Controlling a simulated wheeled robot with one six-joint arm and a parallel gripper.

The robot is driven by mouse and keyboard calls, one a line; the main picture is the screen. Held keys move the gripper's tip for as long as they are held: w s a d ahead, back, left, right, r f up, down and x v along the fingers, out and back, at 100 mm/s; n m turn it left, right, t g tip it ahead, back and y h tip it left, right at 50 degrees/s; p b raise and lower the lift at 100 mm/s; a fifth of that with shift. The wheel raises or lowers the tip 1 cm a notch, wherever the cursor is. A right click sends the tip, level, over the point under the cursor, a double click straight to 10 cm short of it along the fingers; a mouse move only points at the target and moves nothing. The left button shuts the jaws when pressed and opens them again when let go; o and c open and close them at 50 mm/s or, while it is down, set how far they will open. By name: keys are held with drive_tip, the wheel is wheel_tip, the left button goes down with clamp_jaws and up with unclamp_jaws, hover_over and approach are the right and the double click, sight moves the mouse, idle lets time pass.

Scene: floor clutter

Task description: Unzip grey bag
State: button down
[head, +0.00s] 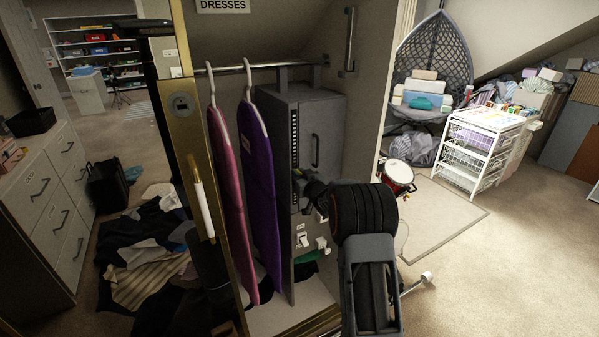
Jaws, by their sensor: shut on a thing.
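The grey bag (325,125) stands out as a tall, boxy grey shape below the rail inside the open wardrobe, right of the purple garment bag. A dark toothed zip line (294,135) runs down its left front edge, and a dark handle is on its front. My gripper (301,187) is at the lower part of this zip line, against the bag's front left edge. It is shut on the zip pull, which is too small and dark to make out. My wrist and arm hide the bag's lower right part.
Purple (258,185) and pink (229,195) garment bags hang just left of the grey bag. The wardrobe's gold-edged frame (187,130) stands farther left. Clothes (145,265) lie heaped on the left floor.

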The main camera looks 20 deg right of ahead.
wheel_tip(320, 180, down, 9)
drive_tip(key=b, duration=0.4)
drive_tip(key=shift+b, duration=0.35)
drive_tip(key=shift+r, duration=0.1)
drive_tip(key=c, duration=1.1)
unclamp_jaws()
drive_tip(key=s, duration=0.4)
drive_tip(key=s+d, duration=0.1)
drive_tip(key=s, duration=0.8)
drive_tip(key=shift+s+d, duration=0.25)
drive_tip(key=shift+s, duration=0.15)
